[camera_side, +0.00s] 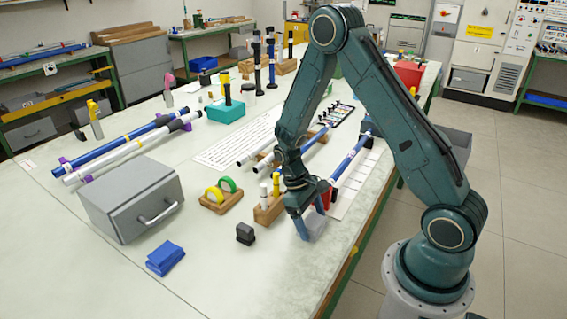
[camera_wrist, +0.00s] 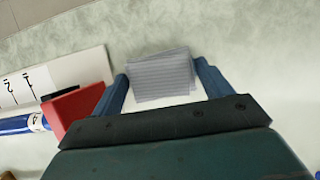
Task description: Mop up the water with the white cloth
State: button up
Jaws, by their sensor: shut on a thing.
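My gripper (camera_side: 308,222) is low over the right edge area of the bench, in front of the wooden block with pegs. Its blue fingers are shut on a pale grey-white folded cloth (camera_side: 317,229). In the wrist view the cloth (camera_wrist: 160,76) shows fine stripes and spans the space between the two fingers (camera_wrist: 163,82). It is at or just above the bench top; I cannot tell whether it touches. I cannot make out any water on the pale mottled surface in either view.
A red item (camera_wrist: 75,108) and a white marked strip (camera_wrist: 55,80) lie left of my gripper in the wrist view. A small black block (camera_side: 245,234), a blue folded cloth (camera_side: 165,258) and a grey drawer box (camera_side: 130,198) stand to the left. The front bench area is clear.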

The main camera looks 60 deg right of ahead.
jog(key=shift+d, duration=0.5)
jog(key=shift+a, duration=3.75)
jog(key=shift+d, duration=3.6)
jog(key=shift+a, duration=3.35)
jog(key=shift+a+r, duration=0.2)
notch_tip(320, 180, up, 8)
jog(key=shift+f, duration=0.15)
